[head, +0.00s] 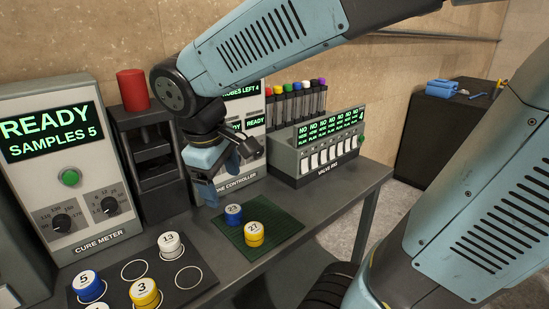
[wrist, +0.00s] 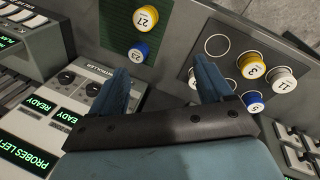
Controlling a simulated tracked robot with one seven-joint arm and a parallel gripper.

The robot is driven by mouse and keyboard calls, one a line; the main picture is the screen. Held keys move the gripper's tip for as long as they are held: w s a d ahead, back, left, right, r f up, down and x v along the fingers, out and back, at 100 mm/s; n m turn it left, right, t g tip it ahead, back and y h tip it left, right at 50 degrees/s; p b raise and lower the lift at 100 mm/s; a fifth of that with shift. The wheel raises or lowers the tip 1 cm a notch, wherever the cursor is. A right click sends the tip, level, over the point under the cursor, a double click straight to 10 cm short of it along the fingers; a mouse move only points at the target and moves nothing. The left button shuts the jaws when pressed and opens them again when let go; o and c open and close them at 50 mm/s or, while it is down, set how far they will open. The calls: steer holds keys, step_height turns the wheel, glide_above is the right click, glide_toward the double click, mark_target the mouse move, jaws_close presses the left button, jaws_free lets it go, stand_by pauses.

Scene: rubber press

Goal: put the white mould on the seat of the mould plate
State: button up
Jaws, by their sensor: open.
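A white mould marked 13 (head: 171,244) sits on the dark plate with ring-marked seats (head: 205,288), near its back right edge. In the wrist view that white mould (wrist: 193,79) is mostly hidden by a finger. A second white mould (wrist: 283,78) is on the same plate in the wrist view; only its top edge shows in the head view (head: 97,306). Two rings are bare, one left of and one below mould 13 in the head view. My gripper (head: 205,190) is open and empty above the bench, behind the green mat and apart from the moulds.
A yellow mould 3 (head: 145,293) and a blue mould 5 (head: 88,285) are on the ringed plate. Blue mould 23 (head: 233,214) and yellow mould 27 (head: 254,234) are on the green mat (head: 280,228). A press (head: 150,165), cure meter (head: 70,160) and controller line the back.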

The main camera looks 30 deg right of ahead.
steer(key=s+d+r+m+t+y, duration=0.2)
steer(key=s+d+r+m+t, duration=0.1)
steer(key=d+m, duration=0.5)
steer(key=shift+s+d+r, duration=0.45)
steer(key=shift+d+r, duration=0.05)
steer(key=shift+d, duration=0.3)
